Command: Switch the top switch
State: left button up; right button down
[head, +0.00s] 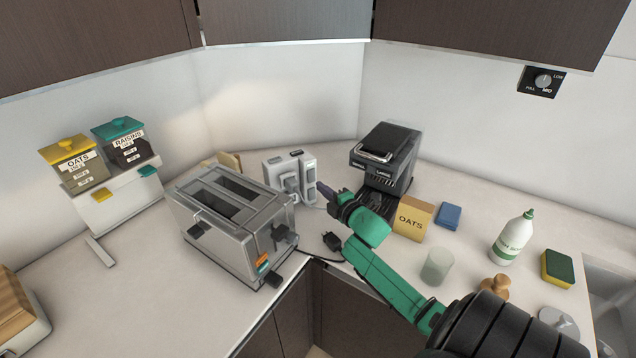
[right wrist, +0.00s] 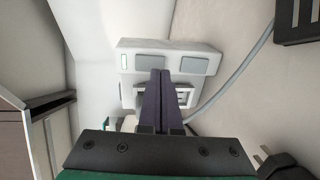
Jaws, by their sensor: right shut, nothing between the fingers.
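A white socket block (head: 276,172) stands on the counter at the back corner, between the toaster and the coffee maker. In the right wrist view the block (right wrist: 205,48) lies sideways, with a small green light at its left end and two grey switch pads, a left pad (right wrist: 148,62) and a right pad (right wrist: 194,66). My right gripper (head: 321,188) is shut and empty, its dark fingers pointing at the block's right side. In the wrist view its fingertips (right wrist: 160,74) overlap the left pad's right end; contact cannot be told. My left gripper is not in view.
A silver toaster (head: 238,226) stands left of the block, and a black coffee maker (head: 386,155) stands to the right behind my arm. A grey cable runs beside the block.

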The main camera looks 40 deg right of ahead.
aim_at(311, 176)
jog(key=w, duration=0.2)
jog(key=shift+w+d+f, duration=0.2)
jog(key=shift+w, duration=0.2)
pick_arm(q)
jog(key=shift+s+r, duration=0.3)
